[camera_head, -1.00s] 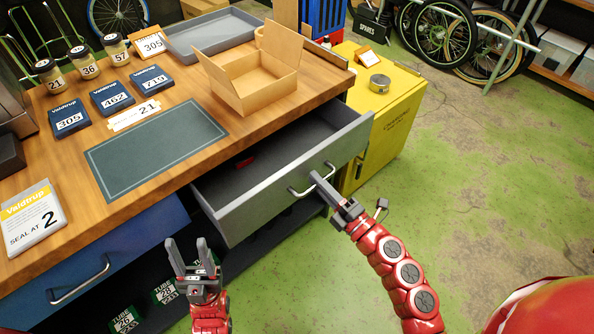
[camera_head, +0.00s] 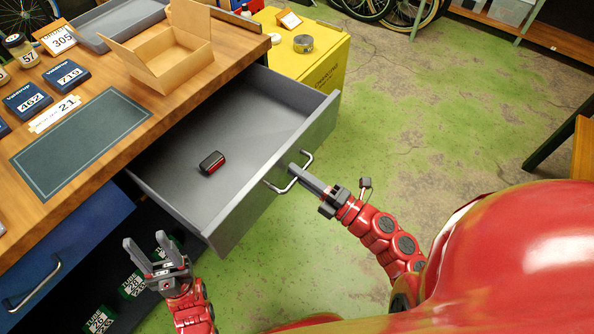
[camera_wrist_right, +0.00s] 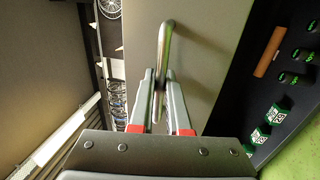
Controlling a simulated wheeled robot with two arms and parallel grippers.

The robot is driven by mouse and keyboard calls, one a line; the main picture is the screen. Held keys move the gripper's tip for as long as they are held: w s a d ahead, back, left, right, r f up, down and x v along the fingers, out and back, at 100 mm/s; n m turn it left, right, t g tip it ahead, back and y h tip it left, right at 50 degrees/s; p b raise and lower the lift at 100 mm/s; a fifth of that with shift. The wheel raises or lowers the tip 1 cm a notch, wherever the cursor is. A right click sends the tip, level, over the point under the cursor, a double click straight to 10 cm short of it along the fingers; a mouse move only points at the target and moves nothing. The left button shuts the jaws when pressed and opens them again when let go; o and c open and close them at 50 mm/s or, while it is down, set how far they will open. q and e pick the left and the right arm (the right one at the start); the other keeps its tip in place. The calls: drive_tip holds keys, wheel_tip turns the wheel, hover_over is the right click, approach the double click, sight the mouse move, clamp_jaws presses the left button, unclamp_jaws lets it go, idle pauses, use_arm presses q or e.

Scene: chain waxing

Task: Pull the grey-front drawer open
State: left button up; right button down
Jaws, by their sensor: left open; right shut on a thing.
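The grey-front drawer (camera_head: 275,185) stands pulled well out from under the wooden bench. A small black and red object (camera_head: 212,162) lies on its floor. The drawer's metal bar handle (camera_head: 296,177) is on the front face. My right gripper (camera_head: 297,172) is at that handle, and in the right wrist view the handle (camera_wrist_right: 162,62) stands between the two fingers of the right gripper (camera_wrist_right: 160,100), which are shut on it. My left gripper (camera_head: 150,257) is open and empty, to the left and in front of the drawer, apart from it.
On the bench are an open cardboard box (camera_head: 165,62), a dark mat (camera_head: 78,143), and numbered blue packs (camera_head: 67,76). A yellow cabinet (camera_head: 318,65) stands behind the drawer. A blue drawer (camera_head: 60,250) is at lower left. Green floor is free to the right.

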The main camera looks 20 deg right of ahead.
drive_tip(key=c, duration=1.2)
unclamp_jaws()
drive_tip(key=shift+o, duration=0.2)
drive_tip(key=p+v, duration=0.2)
drive_tip(key=v, duration=1.5)
drive_tip(key=shift+d, duration=0.25)
drive_tip(key=shift+s, duration=0.1)
